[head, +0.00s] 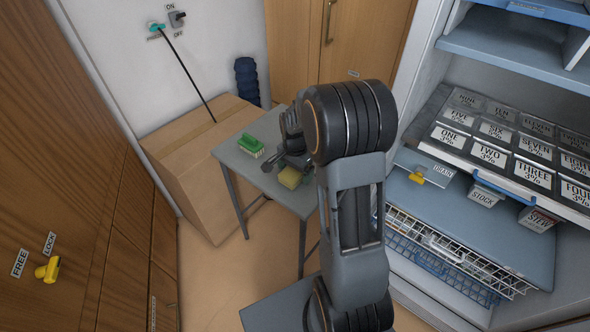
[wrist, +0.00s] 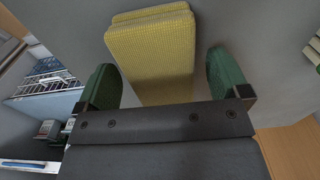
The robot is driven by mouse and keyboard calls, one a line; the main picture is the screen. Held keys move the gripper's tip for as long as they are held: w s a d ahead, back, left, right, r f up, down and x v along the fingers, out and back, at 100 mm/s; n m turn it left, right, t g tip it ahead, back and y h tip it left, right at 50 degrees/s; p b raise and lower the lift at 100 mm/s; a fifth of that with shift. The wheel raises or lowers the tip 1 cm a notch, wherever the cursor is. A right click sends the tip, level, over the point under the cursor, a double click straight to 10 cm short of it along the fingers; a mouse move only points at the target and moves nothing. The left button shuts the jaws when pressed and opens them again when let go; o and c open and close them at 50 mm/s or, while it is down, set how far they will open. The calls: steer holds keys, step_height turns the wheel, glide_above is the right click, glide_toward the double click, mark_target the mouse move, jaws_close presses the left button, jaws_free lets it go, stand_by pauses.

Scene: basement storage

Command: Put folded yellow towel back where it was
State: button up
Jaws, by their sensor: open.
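The folded yellow towel (head: 290,178) lies on the small grey table (head: 228,152), near its front edge. In the wrist view the towel (wrist: 152,52) shows as a folded block with a ribbed texture. My gripper (head: 291,164) is over the table close to the towel. In the wrist view its two green fingers (wrist: 165,80) are apart, one on each side of the towel's near end. A gap shows between the towel and each finger. My arm hides part of the table's right side in the head view.
A green brush (head: 250,145) lies on the table left of the towel. A cardboard box (head: 190,150) stands against the table's left side. At right, a shelf unit holds labelled boxes (head: 490,150) above a wire basket (head: 440,246). Wooden cabinets (head: 75,170) line the left.

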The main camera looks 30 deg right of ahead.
steer(key=shift+r, duration=0.1)
step_height(320, 180, up, 11)
steer(key=p, duration=0.2)
steer(key=s+a+r+n+t, duration=0.1)
steer(key=s+a+n, duration=0.3)
steer(key=s+n, duration=0.2)
steer(key=s+a+r+n+t, duration=0.2)
steer(key=s+a+n, duration=0.3)
steer(key=s, duration=0.4)
steer(key=shift+s+n, duration=0.35)
steer(key=shift+n, duration=0.55)
